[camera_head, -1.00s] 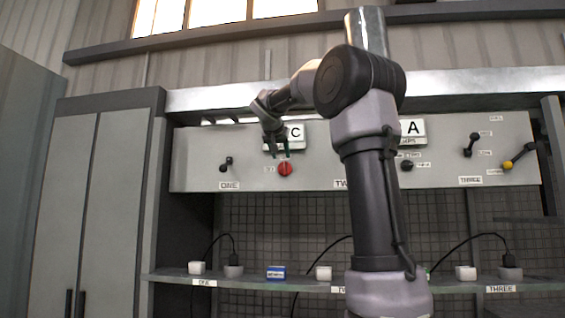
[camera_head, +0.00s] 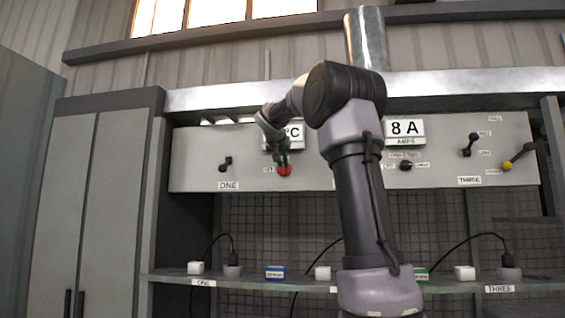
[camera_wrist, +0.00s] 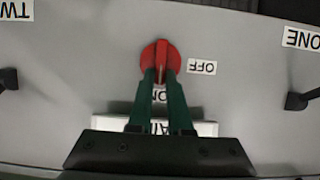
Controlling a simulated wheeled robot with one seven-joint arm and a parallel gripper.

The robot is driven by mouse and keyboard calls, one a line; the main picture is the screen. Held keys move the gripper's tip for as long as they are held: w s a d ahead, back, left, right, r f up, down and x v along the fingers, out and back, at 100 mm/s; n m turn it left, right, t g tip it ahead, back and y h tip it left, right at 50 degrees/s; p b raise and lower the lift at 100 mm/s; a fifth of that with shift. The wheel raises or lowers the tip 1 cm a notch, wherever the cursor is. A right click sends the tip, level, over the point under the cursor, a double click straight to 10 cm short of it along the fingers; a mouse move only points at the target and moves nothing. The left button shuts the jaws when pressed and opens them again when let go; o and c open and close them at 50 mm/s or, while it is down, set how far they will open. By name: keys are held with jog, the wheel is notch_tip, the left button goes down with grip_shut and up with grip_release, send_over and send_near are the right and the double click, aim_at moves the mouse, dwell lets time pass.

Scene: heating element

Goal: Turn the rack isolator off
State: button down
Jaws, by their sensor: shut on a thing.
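The rack isolator is a round red knob (camera_head: 285,171) with a raised bar, on the grey panel under a white display. In the wrist view, which is upside down, the knob (camera_wrist: 161,55) has its bar upright in the picture, in line with the partly hidden ON label (camera_wrist: 160,96). The OFF label (camera_wrist: 202,66) is to the knob's right there. My gripper (camera_wrist: 161,79) has its green fingers on either side of the bar, shut on it. In the head view my gripper (camera_head: 283,160) covers the knob's upper part.
A black lever (camera_head: 225,164) marked ONE is to the left on the panel (camera_head: 195,150). Below is a shelf (camera_head: 250,281) with small boxes and cables.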

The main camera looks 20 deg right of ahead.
aim_at(280, 169)
jog(key=shift+a, duration=0.1)
jog(key=n+h, duration=0.2)
jog(key=n, duration=0.1)
jog(key=w+a+f+n+g+h, duration=0.1)
jog(key=n+h, duration=0.1)
jog(key=n, duration=0.1)
jog(key=a+n+g+h, duration=0.1)
jog(key=n, duration=0.2)
jog(key=shift+w+f+h, duration=0.2)
jog(key=shift+f+h, duration=0.1)
jog(key=shift+h, duration=0.1)
jog(key=shift+f+n+t+h, duration=0.25)
jog(key=shift+n+h, duration=0.2)
jog(key=shift+n, duration=0.65)
jog(key=shift+f+n+t+h, duration=0.2)
jog(key=shift+n+h, duration=0.25)
jog(key=shift+n, duration=0.65)
jog(key=shift+f, duration=0.1)
jog(key=c, duration=0.8)
grip_release()
jog(key=shift+c, duration=0.2)
